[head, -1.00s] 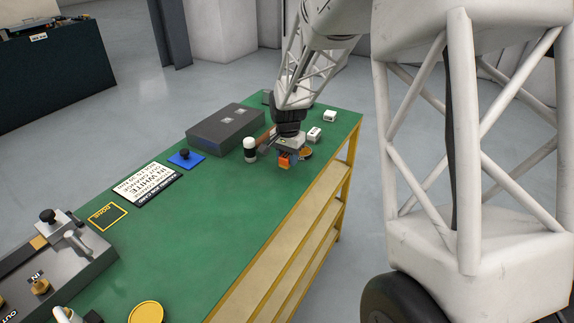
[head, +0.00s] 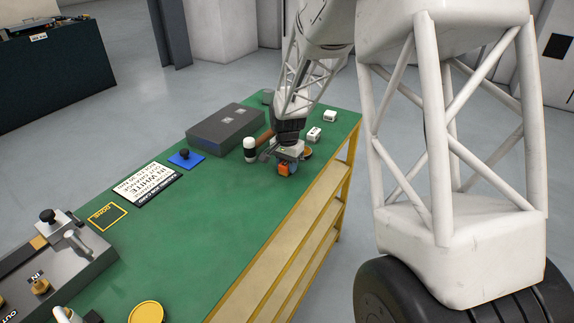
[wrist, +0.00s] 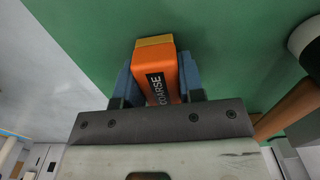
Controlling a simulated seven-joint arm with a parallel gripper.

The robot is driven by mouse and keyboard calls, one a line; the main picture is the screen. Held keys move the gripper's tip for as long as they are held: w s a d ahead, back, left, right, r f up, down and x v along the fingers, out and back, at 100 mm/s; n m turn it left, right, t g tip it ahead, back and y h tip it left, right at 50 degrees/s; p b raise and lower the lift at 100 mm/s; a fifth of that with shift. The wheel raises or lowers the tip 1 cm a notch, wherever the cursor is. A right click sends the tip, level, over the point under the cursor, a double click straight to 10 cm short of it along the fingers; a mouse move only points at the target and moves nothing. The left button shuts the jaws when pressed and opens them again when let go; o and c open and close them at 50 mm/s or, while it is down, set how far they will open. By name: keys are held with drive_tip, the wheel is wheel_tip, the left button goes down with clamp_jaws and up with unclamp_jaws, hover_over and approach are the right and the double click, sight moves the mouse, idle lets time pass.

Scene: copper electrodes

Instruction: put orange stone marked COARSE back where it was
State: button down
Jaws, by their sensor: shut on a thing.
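The orange stone (wrist: 154,67) has a dark label reading COARSE and a yellowish far end. My gripper (wrist: 158,80) is shut on it, with a blue-grey finger on each side in the wrist view. In the head view my gripper (head: 285,168) is low over the far right part of the green bench, near its front edge. The stone (head: 284,169) shows there as a small orange block between the fingers. I cannot tell whether its underside touches the bench.
A white-headed mallet (head: 249,149) lies just left of my gripper, and a grey box (head: 225,128) stands behind it. Small white blocks (head: 314,134) sit to the right. A round orange-brown thing is partly hidden beside my gripper.

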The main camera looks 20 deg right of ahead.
sight(287, 162)
drive_tip(key=shift+f, duration=0.15)
drive_tip(key=c, duration=0.7)
unclamp_jaws()
drive_tip(key=shift+c, duration=0.2)
wheel_tip(287, 162, up, 12)
drive_tip(key=shift+s+r, duration=0.1)
drive_tip(key=shift+r, duration=0.1)
idle(0.6)
drive_tip(key=s+r+n, duration=0.1)
drive_tip(key=s+r, duration=0.2)
drive_tip(key=s, duration=0.4)
drive_tip(key=s+a+r+n+t, duration=0.1)
drive_tip(key=s+r+n, duration=0.15)
drive_tip(key=s, duration=0.35)
drive_tip(key=s+r+n, duration=0.1)
drive_tip(key=s+r, duration=0.3)
drive_tip(key=s, duration=0.3)
drive_tip(key=s+a+n+t, duration=0.1)
drive_tip(key=s+n, duration=0.3)
drive_tip(key=s, duration=1.6)
drive_tip(key=shift+s+f+t, duration=0.3)
drive_tip(key=shift+s+f, duration=0.05)
drive_tip(key=shift+f, duration=0.05)
